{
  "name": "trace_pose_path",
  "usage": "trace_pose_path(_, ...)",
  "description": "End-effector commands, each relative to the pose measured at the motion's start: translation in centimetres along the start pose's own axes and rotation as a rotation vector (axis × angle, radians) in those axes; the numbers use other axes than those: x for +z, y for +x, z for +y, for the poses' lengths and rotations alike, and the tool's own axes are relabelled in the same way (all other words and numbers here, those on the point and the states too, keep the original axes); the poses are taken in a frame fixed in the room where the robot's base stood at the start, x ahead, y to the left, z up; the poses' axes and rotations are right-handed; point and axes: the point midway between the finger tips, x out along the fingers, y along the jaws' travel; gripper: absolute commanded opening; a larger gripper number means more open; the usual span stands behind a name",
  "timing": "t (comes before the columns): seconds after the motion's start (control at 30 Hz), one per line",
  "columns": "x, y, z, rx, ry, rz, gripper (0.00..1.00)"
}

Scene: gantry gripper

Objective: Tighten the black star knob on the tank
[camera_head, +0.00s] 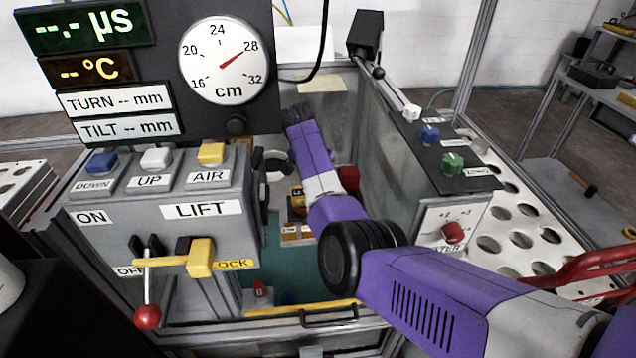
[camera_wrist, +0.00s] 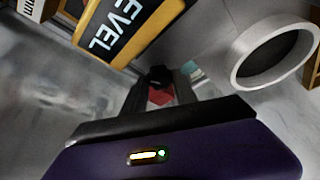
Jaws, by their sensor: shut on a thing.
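My gripper (camera_wrist: 160,88) reaches down into a grey-walled tank (camera_head: 388,150), with its two dark fingers pointing away from the wrist camera. Between the fingertips is a small dark shape, which looks like the black star knob (camera_wrist: 159,75). The fingers are closed on it, and its points are not clear. A red patch (camera_wrist: 160,97) shows between the fingers, nearer the camera. In the head view my purple arm reaches over the tank's front edge, and the fingertips and the held knob cannot be made out there.
A yellow and black LEVEL label (camera_wrist: 125,28) and a white ring (camera_wrist: 275,53) are close to my gripper. The LIFT panel (camera_head: 165,240) with its yellow lever stands left. A side panel with blue and green knobs (camera_head: 452,163) stands right. A dial gauge (camera_head: 222,85) is behind.

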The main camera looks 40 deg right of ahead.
Motion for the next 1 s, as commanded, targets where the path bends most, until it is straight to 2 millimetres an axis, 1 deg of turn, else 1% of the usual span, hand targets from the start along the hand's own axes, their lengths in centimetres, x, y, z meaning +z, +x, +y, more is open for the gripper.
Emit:
trace_pose_path(0.07,0.11,0.49,-0.16,0.026,0.065,0.002,0.0)
trace_pose_path(0.3,0.06,0.47,-0.3,0.099,0.246,0.001,0.0)
trace_pose_path(0.5,0.01,0.35,-0.35,0.144,0.354,0.001,0.0)
trace_pose_path(0.7,-0.1,0.19,-0.32,0.171,0.417,0.001,0.0)
trace_pose_path(1.0,-0.16,0.01,-0.3,0.182,0.445,0.0,0.0)
